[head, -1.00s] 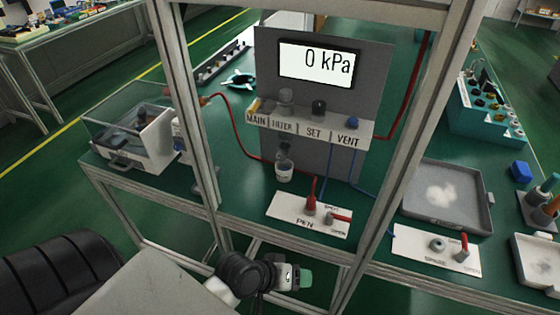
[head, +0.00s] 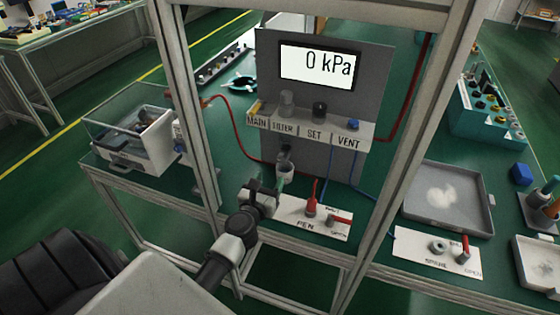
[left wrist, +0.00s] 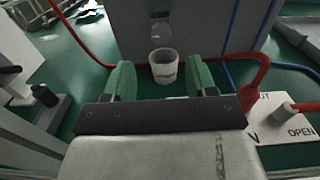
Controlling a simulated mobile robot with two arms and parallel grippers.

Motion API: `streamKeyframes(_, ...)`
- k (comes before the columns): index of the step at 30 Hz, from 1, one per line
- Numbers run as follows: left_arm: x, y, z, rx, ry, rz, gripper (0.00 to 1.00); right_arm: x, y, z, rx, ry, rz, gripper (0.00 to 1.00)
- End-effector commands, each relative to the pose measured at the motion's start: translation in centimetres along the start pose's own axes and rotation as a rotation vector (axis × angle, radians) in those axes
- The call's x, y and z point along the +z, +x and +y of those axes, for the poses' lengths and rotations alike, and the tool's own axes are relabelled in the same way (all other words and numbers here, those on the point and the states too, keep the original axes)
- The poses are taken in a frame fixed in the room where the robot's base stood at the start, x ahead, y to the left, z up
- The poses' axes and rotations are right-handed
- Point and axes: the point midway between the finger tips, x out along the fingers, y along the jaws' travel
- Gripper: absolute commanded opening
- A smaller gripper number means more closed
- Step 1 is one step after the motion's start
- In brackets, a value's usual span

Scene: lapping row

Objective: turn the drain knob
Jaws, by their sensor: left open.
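The filter hangs under the label FILTER on the grey panel, with a dark lower part (head: 284,148) above a small white cup (head: 285,166). A drain knob cannot be made out clearly there. In the left wrist view a grey piece (left wrist: 160,30) hangs just above the cup (left wrist: 164,68). My left gripper (head: 279,183) is at the front left of the cup, reaching in through the frame. Its green fingers, also in the left wrist view (left wrist: 161,72), are open and empty, with the cup beyond and between them. My right gripper is not in view.
Aluminium posts (head: 188,110) flank the opening. A red hose (head: 235,128) runs behind on the left; blue tubes are on the right. The display (head: 318,64) reads 0 kPa.

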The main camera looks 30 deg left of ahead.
Motion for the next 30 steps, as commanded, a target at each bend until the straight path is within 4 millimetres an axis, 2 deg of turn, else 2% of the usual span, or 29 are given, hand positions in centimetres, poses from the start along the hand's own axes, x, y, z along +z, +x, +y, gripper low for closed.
streamKeyframes(6,0.1,4.4,-0.1,-0.003,0.003,-0.003,0.57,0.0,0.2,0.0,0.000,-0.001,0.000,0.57)
streamKeyframes(13,0.0,7.7,-0.1,-0.003,0.005,-0.002,0.57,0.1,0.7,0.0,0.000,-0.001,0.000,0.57)
streamKeyframes(18,0.0,8.8,-0.1,-0.004,0.005,-0.001,0.57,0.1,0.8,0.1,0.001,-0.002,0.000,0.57)
streamKeyframes(26,0.1,8.9,-0.1,-0.004,0.006,-0.001,0.57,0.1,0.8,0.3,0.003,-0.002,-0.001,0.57)
streamKeyframes(30,0.1,8.9,-0.1,-0.004,0.006,-0.001,0.38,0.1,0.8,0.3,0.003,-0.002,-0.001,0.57)
